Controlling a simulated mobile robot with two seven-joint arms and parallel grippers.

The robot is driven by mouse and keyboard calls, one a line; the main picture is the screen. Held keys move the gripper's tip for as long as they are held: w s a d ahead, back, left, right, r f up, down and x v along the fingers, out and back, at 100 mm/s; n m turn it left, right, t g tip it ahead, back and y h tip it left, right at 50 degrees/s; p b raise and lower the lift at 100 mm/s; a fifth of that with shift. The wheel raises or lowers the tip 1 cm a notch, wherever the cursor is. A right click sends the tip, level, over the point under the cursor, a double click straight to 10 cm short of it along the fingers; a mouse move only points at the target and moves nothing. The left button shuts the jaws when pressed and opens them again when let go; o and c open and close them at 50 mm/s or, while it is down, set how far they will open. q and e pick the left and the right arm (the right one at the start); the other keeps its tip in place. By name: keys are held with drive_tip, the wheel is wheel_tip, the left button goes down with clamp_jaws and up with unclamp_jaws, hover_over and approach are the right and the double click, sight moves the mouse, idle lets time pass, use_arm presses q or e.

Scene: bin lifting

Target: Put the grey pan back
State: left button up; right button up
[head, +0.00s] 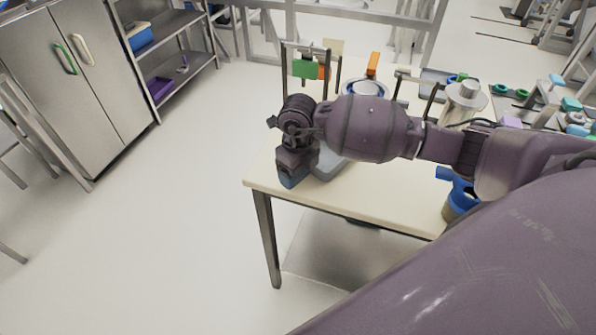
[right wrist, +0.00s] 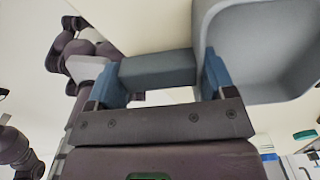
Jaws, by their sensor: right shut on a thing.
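The grey pan (right wrist: 262,48) shows in the right wrist view as a shallow tray with rounded corners, partly cut off by the picture edge. Its thick grey handle (right wrist: 158,68) lies between the blue fingers of my right gripper (right wrist: 163,80), which is shut on it. In the head view my right gripper (head: 291,172) is at the left part of the table, and part of the grey pan (head: 330,162) shows beside it. My arm hides the rest of the pan there. I cannot tell whether the pan touches the table. My left gripper is not in view.
The pale table (head: 320,198) has a clear front left corner. Behind my arm stand a metal frame (head: 284,65) with green and orange pieces and a round blue-rimmed vessel (head: 366,87). A metal canister (head: 465,98) and a blue-and-tan container (head: 460,198) stand to the right.

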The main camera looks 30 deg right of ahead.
drive_tip(key=shift+f, duration=0.35)
drive_tip(key=shift+f, duration=0.1)
drive_tip(key=o, duration=0.9)
